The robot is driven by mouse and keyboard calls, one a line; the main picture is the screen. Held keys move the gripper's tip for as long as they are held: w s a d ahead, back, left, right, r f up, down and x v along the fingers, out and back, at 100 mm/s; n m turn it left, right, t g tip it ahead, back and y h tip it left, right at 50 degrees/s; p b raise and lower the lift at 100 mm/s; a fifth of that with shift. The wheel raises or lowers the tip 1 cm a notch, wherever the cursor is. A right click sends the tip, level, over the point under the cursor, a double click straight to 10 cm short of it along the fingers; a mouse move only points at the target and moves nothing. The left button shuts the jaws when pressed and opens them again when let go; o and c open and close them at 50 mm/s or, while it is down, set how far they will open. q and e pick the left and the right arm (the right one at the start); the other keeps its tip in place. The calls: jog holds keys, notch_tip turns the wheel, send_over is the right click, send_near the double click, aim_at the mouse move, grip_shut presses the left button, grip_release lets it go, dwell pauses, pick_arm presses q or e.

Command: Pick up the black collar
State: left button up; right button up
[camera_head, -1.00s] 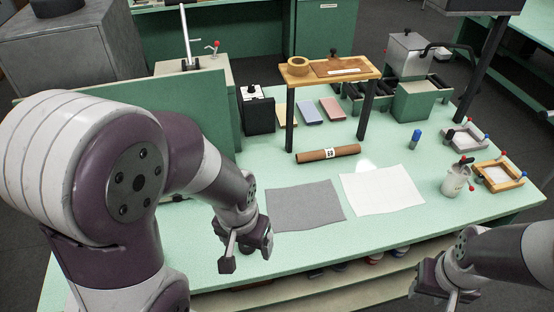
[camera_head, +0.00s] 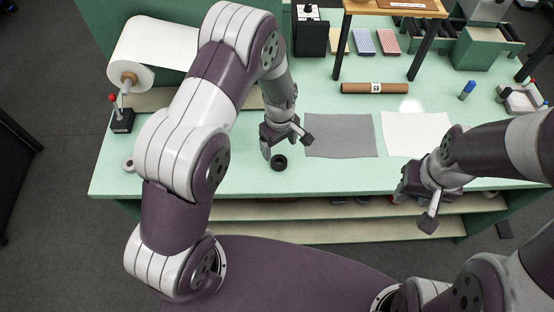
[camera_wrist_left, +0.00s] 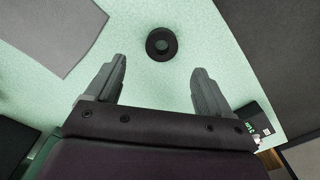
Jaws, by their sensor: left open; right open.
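The black collar (camera_head: 278,163) is a small ring lying flat on the pale green table near its front edge, left of the grey sheet. It also shows in the left wrist view (camera_wrist_left: 161,44), beyond the fingertips and roughly centred between them. My left gripper (camera_head: 287,146) is open and empty above the table, close to the collar and apart from it. Its two fingers (camera_wrist_left: 159,70) point towards the collar. My right gripper (camera_head: 417,208) is open and empty near the table's front edge, below the white sheet.
A grey sheet (camera_head: 340,136) and a white sheet (camera_head: 405,128) lie flat right of the collar. A brown roll (camera_head: 375,88) lies behind them. A white roll (camera_head: 160,50) and a black block with a red knob (camera_head: 122,122) are at the left. The table around the collar is clear.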

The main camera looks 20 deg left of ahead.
aim_at(279, 164)
pick_arm(q)
jog(key=f+p, duration=0.2)
jog(key=f, duration=0.4)
jog(key=shift+s+f+p, duration=0.2)
jog(key=shift+p, duration=0.15)
jog(key=shift+f, duration=0.4)
jog(key=shift+w+f, duration=0.1)
